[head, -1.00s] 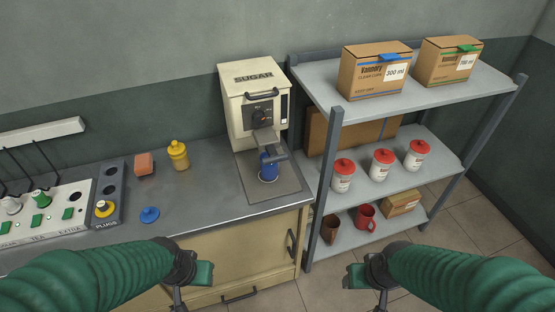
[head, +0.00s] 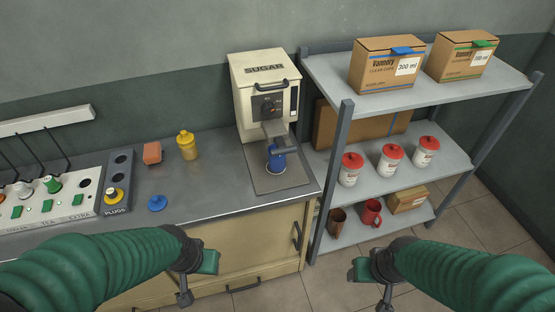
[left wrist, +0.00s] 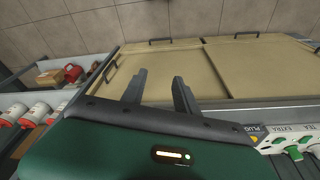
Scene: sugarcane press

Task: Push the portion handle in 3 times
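The cream sugar dispenser (head: 265,85) stands at the back right of the grey counter. A dark dial is on its front, under a black top handle. A blue cup or container (head: 276,161) stands under the spout. My left gripper (head: 197,282) is in front of the counter, well away from the dispenser; in the left wrist view its fingers (left wrist: 158,90) are apart and empty. My right gripper (head: 374,286) is in front of the shelf, its fingers unclear.
A metal shelf (head: 345,165) right of the counter holds boxes, red-lidded jars and mugs. The counter's front middle is clear.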

